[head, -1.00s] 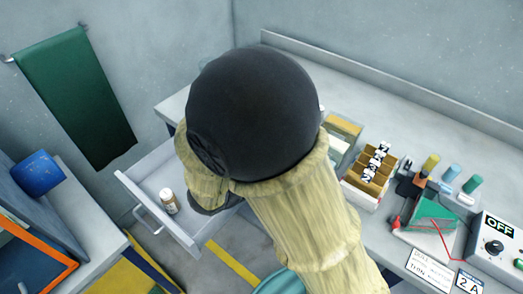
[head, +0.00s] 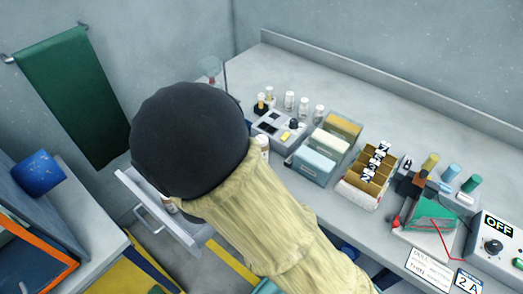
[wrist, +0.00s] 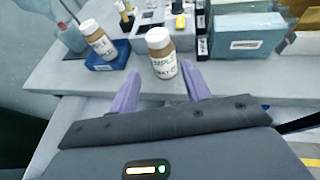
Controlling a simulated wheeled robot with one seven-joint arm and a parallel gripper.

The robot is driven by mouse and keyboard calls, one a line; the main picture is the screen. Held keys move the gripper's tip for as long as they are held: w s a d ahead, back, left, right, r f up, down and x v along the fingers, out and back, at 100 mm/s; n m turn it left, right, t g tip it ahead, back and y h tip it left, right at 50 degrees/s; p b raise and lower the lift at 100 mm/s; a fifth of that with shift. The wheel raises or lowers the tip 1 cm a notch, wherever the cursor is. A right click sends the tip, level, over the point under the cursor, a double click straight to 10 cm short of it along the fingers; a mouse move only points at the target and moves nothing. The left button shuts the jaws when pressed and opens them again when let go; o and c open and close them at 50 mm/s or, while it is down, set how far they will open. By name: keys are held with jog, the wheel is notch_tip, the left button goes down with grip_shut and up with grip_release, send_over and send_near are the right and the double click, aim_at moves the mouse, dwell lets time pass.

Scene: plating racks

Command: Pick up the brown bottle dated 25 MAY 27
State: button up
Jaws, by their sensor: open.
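My gripper (wrist: 159,70) shows in the wrist view with two purple fingers apart and nothing clamped. A brown bottle with a white cap (wrist: 161,55) stands on the bench, in line with the gap at the fingertips; its label shows "MAY" but the full date is not readable. A second brown bottle (wrist: 97,40) stands to its left on a blue tray (wrist: 108,64); its date is unreadable. In the head view my arm hides the gripper, and one white-capped bottle (head: 262,143) shows at its edge.
A grey instrument box (head: 283,128) and several small bottles stand behind. Light-blue (head: 313,167) and yellow boxes stand to the right, then a divided carton (head: 368,181). The open drawer (head: 185,233) juts out below the bench. A green cloth (head: 75,95) hangs at left.

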jog(key=x, duration=0.7)
jog(key=shift+w+f, duration=0.1)
jog(key=shift+w+d, duration=0.1)
jog(key=shift+w, duration=0.05)
jog(key=shift+w+d+f+p, duration=0.15)
jog(key=shift+w+p, duration=0.1)
jog(key=shift+p, duration=0.05)
jog(key=x, duration=0.4)
jog(key=shift+w+f+p, duration=0.15)
jog(key=shift+f+p, duration=0.1)
jog(key=shift+p, duration=0.05)
jog(key=shift+d, duration=0.1)
